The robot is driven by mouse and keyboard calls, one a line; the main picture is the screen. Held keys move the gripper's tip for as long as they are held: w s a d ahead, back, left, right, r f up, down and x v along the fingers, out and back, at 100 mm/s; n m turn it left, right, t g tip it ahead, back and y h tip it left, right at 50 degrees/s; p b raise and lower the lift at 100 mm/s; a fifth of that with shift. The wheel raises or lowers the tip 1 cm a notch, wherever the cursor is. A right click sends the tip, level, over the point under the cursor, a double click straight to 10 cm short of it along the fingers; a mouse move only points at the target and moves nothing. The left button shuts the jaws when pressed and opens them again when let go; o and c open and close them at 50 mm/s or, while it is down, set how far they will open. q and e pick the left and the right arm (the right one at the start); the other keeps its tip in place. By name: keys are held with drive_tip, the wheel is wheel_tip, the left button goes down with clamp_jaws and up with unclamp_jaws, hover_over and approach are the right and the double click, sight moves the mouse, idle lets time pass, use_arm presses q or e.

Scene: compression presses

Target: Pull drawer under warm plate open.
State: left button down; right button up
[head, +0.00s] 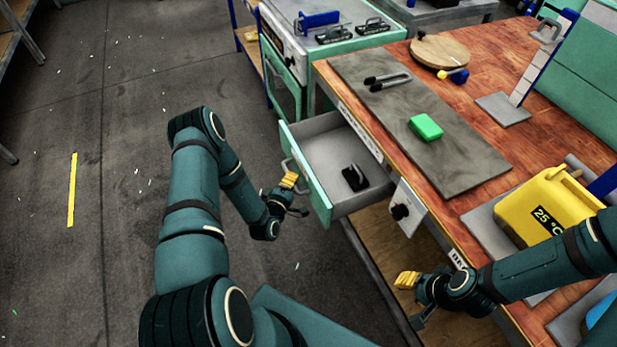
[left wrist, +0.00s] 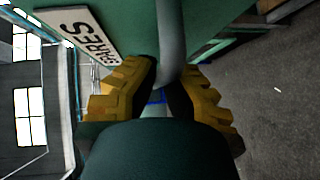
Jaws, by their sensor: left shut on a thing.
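A drawer (head: 322,150) with a green front and grey inside stands pulled out from under the wooden bench, holding a small black object (head: 355,178). My left gripper (head: 291,196) is at its front, shut on the grey handle (head: 288,166). In the left wrist view the handle bar (left wrist: 168,45) runs between the yellow finger pads, beside a SPARES label (left wrist: 82,36). I cannot tell which thing is the warm plate; a grey slab (head: 440,150) lies on the bench above the drawer. My right gripper (head: 412,298) hangs empty by the bench's lower shelf; its opening is unclear.
On the slab lie a green block (head: 426,127) and black tongs (head: 387,81). A yellow canister (head: 545,205) marked 25 °C stands at the right of the bench. A green cabinet (head: 290,85) stands behind the drawer.

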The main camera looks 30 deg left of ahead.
use_arm(q)
drive_tip(key=shift+s+a, duration=1)
drive_tip(key=c, duration=1)
unclamp_jaws()
drive_tip(key=shift+d, duration=0.1)
drive_tip(key=s, duration=0.4)
drive_tip(key=s+d+r, duration=0.1)
drive_tip(key=s, duration=0.6)
drive_tip(key=shift+s+d+r, duration=0.3)
drive_tip(key=shift+s, duration=0.1)
